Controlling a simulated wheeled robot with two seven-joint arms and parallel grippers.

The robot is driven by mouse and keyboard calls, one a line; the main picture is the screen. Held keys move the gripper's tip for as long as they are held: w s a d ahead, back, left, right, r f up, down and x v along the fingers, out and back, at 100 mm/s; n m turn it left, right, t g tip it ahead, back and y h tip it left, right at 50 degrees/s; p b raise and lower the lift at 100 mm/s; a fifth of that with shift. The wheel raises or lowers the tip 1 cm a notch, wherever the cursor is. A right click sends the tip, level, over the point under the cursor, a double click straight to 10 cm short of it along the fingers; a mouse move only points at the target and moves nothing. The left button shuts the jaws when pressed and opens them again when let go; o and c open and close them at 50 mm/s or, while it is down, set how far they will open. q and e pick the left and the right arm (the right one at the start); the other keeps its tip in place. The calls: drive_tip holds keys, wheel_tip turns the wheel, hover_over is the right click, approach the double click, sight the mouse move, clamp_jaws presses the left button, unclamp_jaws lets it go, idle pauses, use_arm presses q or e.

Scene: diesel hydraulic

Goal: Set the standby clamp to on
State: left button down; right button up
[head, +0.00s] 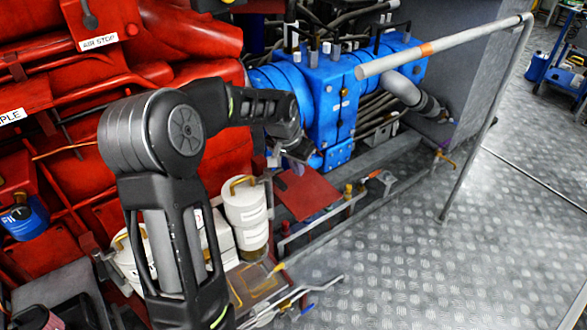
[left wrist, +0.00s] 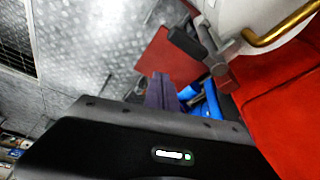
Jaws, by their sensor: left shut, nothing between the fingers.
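My left gripper (head: 303,151) reaches in from the left in the head view, in front of the blue machine housing. Its shut fingers (left wrist: 161,90) show purple in the left wrist view, with nothing between them. In the left wrist view, a black-handled lever (left wrist: 187,43) on a grey metal bracket stands beside a white canister, just beyond the fingertips and apart from them. It may be the standby clamp, but no label is readable there. In the head view I cannot clearly make out this lever near my gripper. My right gripper is not in view.
White canisters (head: 245,207) with yellow handles stand below my left arm. A dark red plate (head: 305,190) lies under the gripper. The blue housing (head: 325,95) and red engine (head: 185,45) fill the back. A grey handrail (head: 440,48) crosses the right. The tread-plate floor (head: 440,260) is clear.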

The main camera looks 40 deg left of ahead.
use_arm(q)
drive_tip(key=a+v, duration=0.1)
drive_tip(key=v, duration=0.9)
drive_tip(key=shift+a, duration=0.15)
drive_tip(key=shift+w, duration=0.1)
